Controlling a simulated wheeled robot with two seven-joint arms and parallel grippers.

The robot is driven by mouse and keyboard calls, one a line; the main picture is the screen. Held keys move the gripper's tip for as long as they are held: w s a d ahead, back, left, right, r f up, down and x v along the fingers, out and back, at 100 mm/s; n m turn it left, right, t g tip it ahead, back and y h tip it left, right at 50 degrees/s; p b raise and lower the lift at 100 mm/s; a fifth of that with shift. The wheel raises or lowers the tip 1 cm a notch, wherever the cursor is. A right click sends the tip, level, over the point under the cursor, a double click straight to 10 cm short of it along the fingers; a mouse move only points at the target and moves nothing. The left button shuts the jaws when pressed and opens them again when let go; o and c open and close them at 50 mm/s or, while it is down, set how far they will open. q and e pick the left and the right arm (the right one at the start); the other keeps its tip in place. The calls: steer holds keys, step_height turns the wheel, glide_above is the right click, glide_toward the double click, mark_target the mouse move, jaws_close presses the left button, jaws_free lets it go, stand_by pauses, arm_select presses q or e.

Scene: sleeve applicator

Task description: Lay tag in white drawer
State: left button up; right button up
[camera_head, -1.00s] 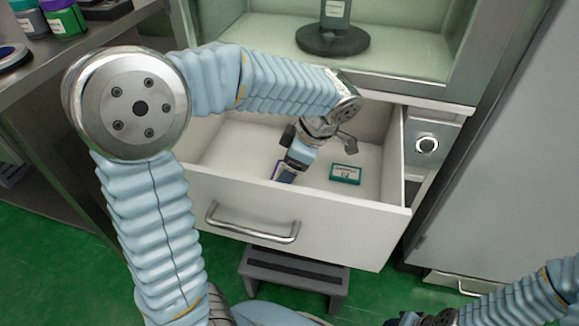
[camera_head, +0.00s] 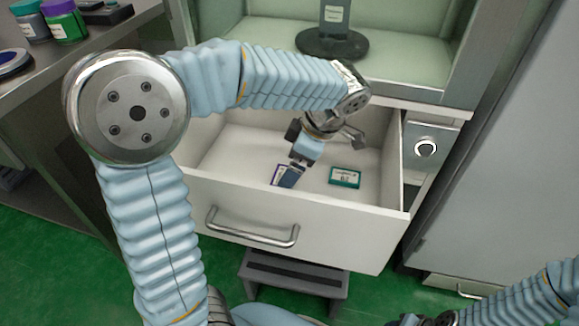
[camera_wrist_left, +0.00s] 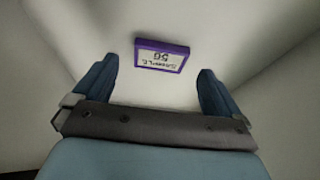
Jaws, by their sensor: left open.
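The white drawer (camera_head: 350,231) is pulled open below the cabinet. A purple-edged tag (camera_head: 277,173) lies on the drawer floor, partly hidden behind my left gripper in the head view. In the left wrist view the tag (camera_wrist_left: 161,56) lies flat, its white label reading "SAMPLE 5G" upside down. My left gripper (camera_head: 290,177) reaches down into the drawer, open and empty. In the wrist view the tag shows beyond and between the spread fingers (camera_wrist_left: 158,85), apart from both. A green-edged tag (camera_head: 345,177) lies in the drawer to the right. My right gripper's fingers are not visible.
A cabinet shelf with a dark round-based stand (camera_head: 332,43) is above the drawer. A metal bench (camera_head: 75,70) with purple and teal-capped jars is at the left. A grey step (camera_head: 293,277) is under the drawer. The drawer walls stand around my left gripper.

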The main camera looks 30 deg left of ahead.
arm_select(q)
steer(key=p+v, duration=0.1)
steer(key=v, duration=0.8)
steer(key=shift+r, duration=0.1)
